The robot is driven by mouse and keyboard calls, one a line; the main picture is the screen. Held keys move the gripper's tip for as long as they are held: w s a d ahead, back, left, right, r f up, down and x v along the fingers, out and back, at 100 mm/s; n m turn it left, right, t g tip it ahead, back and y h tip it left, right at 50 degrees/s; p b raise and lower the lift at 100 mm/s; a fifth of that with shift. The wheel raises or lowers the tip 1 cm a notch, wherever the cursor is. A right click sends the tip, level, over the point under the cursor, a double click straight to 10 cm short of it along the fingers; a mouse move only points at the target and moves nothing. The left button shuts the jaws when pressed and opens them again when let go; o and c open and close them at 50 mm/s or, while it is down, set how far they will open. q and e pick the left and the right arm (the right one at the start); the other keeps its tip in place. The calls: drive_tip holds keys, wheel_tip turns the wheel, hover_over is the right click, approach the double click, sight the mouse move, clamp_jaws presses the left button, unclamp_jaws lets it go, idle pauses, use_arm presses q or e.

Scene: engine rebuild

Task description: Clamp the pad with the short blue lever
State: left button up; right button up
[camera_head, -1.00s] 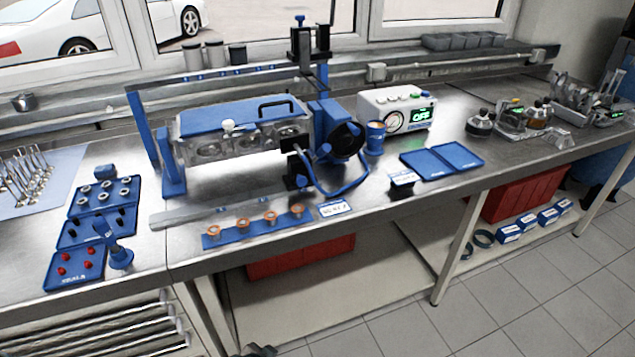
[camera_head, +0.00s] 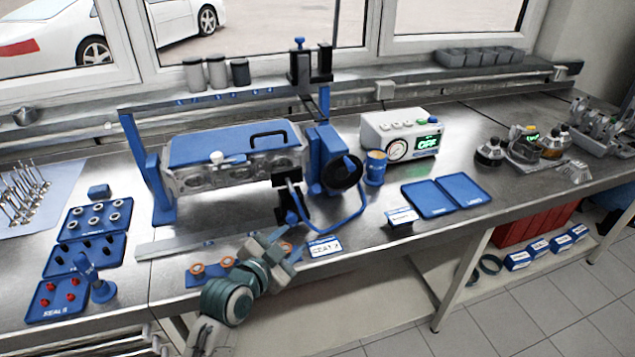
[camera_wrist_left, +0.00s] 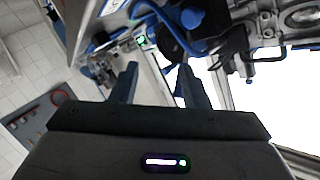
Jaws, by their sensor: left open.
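The cylinder head (camera_head: 237,148) with a blue cover sits in a blue stand in the head view. A black pad-like block (camera_head: 286,182) is at its right front end, with a blue hose (camera_head: 362,209) nearby. My left gripper (camera_head: 282,243) is open, low in front of the stand and apart from the block. Its two fingers (camera_wrist_left: 157,80) show empty in the left wrist view. My right gripper is not in view.
A blue strip with copper-coloured rings (camera_head: 197,269) is partly hidden by my left arm. A label card (camera_head: 325,247) lies to the right of the gripper. The grey test box (camera_head: 402,135) reads OFF.

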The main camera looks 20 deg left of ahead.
sight(311, 193)
use_arm(q)
drive_tip(key=w+r+p, duration=0.1)
drive_tip(key=w+r, duration=0.1)
drive_tip(key=w, duration=0.2)
drive_tip(key=w+d+r+t+p, duration=0.1)
drive_tip(key=w+r, duration=0.1)
drive_tip(key=w, duration=0.2)
drive_tip(key=w+d+r+m+t+p, duration=0.1)
drive_tip(key=w, duration=0.3)
drive_tip(key=shift+w+d+r, duration=0.15)
drive_tip(key=shift+w+r, duration=0.15)
drive_tip(key=shift+r, duration=0.1)
drive_tip(key=shift+w+d+f+p, duration=0.15)
drive_tip(key=shift+w+p, duration=0.15)
drive_tip(key=shift+w, duration=0.4)
drive_tip(key=shift+c, duration=0.2)
clamp_jaws()
